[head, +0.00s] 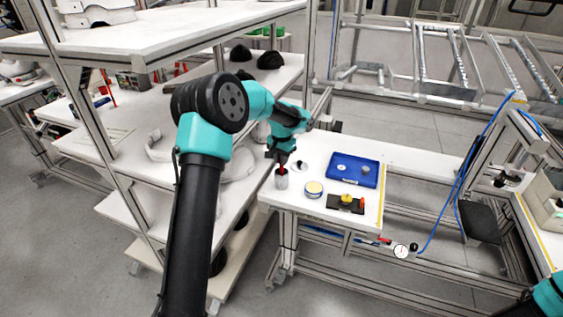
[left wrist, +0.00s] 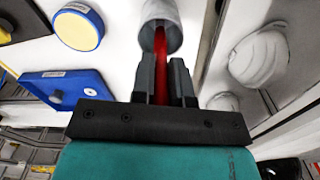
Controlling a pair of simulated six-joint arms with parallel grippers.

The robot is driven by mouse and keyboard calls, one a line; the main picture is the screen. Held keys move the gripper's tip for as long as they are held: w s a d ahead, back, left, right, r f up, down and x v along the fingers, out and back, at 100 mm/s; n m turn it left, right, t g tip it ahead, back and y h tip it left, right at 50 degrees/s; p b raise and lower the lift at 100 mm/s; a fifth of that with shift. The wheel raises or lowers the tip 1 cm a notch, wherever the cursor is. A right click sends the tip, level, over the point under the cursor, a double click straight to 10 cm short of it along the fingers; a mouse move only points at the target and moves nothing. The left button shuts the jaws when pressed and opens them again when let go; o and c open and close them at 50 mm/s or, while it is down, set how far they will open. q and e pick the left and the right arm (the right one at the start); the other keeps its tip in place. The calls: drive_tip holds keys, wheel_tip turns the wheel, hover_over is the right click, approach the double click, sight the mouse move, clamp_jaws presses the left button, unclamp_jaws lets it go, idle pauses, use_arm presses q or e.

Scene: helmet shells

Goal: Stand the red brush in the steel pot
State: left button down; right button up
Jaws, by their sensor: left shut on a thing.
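The steel pot (head: 282,181) is a small grey cylinder near the left edge of the white bench. In the left wrist view the pot (left wrist: 160,12) is at the top, with its mouth towards me. My left gripper (head: 282,158) is above the pot. The left wrist view shows its dark fingers (left wrist: 168,80) shut on the red brush (left wrist: 160,52). The brush runs from between the fingers into the pot's mouth, its lower end hidden inside. Only a little red (head: 283,170) shows in the head view. My right gripper is out of the picture.
A round yellow-topped tin (head: 314,188), a blue tray (head: 353,170) and a black block with yellow and red parts (head: 346,203) stand right of the pot. A shelf rack (head: 150,125) with pale helmet shells is on the left. The bench's right end is mostly clear.

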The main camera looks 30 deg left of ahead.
use_arm(q)
drive_tip(key=shift+f, duration=0.65)
drive_tip(key=shift+f, duration=0.1)
drive_tip(key=c, duration=1.1)
unclamp_jaws()
wheel_tip(320, 180, up, 12)
drive_tip(key=shift+r, duration=0.15)
